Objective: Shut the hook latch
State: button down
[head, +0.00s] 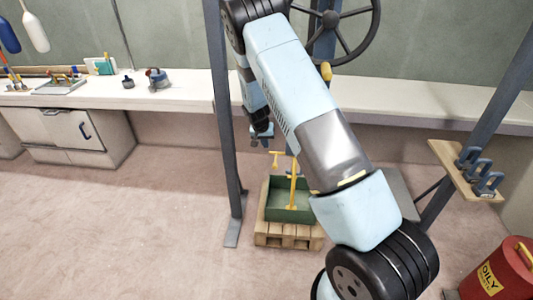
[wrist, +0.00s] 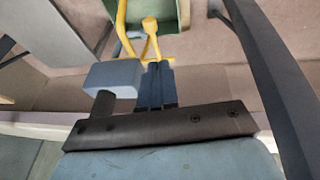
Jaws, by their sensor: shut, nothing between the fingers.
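My gripper (wrist: 156,66) is shut and empty; its dark fingers lie together in the wrist view. It also shows in the head view (head: 262,138), hanging near the dark upright. A green open box (head: 291,212) stands on a wooden pallet, partly behind my arm. Yellow parts (head: 294,186) rise from it, with a yellow crosspiece (head: 276,154) just right of and below my gripper. In the wrist view, yellow parts (wrist: 150,26) lie just beyond the fingertips; contact cannot be told. I cannot clearly make out which part is the hook latch.
A dark upright (head: 226,130) stands just left of my gripper. The wooden pallet (head: 280,240) is on the floor. A long white bench (head: 185,97) runs behind. A shelf with blue clamps (head: 480,170) and a red bin (head: 498,272) are at right. The left floor is clear.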

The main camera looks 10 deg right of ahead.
jog(key=s+x, duration=0.1)
jog(key=x, duration=1.2)
jog(key=shift+s+d, duration=0.15)
jog(key=shift+d, duration=0.15)
jog(key=shift+f, duration=0.15)
